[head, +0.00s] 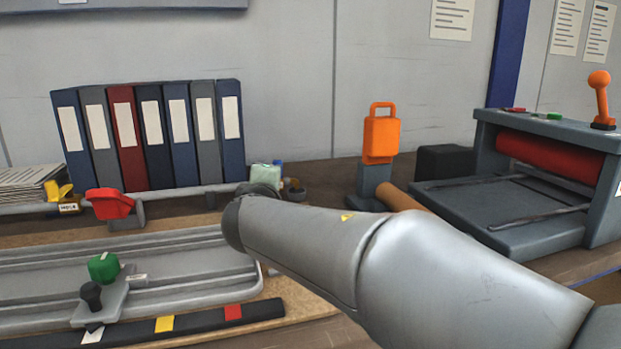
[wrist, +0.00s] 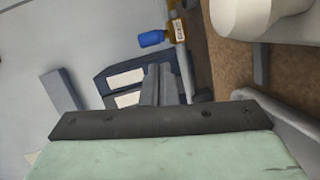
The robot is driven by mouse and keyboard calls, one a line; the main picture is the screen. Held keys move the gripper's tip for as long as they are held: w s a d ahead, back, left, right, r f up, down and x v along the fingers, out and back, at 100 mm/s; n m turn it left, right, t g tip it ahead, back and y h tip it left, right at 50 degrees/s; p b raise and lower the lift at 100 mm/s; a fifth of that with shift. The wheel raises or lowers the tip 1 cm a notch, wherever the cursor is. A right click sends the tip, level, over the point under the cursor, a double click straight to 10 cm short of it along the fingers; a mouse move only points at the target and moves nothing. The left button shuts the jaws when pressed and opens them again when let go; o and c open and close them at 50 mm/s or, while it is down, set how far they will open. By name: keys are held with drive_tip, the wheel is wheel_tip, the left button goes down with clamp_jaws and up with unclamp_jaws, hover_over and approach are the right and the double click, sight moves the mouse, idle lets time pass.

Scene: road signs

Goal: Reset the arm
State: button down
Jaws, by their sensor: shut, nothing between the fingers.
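My grey arm crosses the head view from the lower right up to the middle of the bench. My gripper (wrist: 157,72) shows in the wrist view as two grey fingers pressed together, with nothing between them. Its dark mounting bar and pale green body fill the bottom of that view. In the head view only a bit of pale green shows behind the end of my arm, and the fingers are hidden. In the wrist view the fingers overlap dark binders with white labels behind them; I cannot tell the distance.
Several binders (head: 150,137) stand against the wall. A red clamp (head: 110,204) sits on a rail, and a green knob (head: 103,267) on a grey sliding track. An orange-handled device (head: 381,138) and a red roller press (head: 550,155) stand to the right. A blue-capped bottle (wrist: 152,38) shows in the wrist view.

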drive_tip(key=s+d+m+g+h+p, duration=0.3)
drive_tip(key=s+d+m+g+p, duration=0.25)
drive_tip(key=d+p, duration=0.4)
drive_tip(key=s+d+m+g+h+p, duration=0.2)
drive_tip(key=s+d+m+g+p, duration=0.35)
drive_tip(key=d, duration=0.75)
drive_tip(key=s+d+f+m+g+y+p, duration=0.1)
drive_tip(key=s+m+g+y+p, duration=0.3)
drive_tip(key=s+p, duration=0.7)
drive_tip(key=s+m, duration=0.1)
drive_tip(key=s, duration=0.8)
drive_tip(key=shift+d+f+m+g, duration=0.2)
drive_tip(key=shift+f+m+g, duration=0.1)
drive_tip(key=shift+g, duration=0.1)
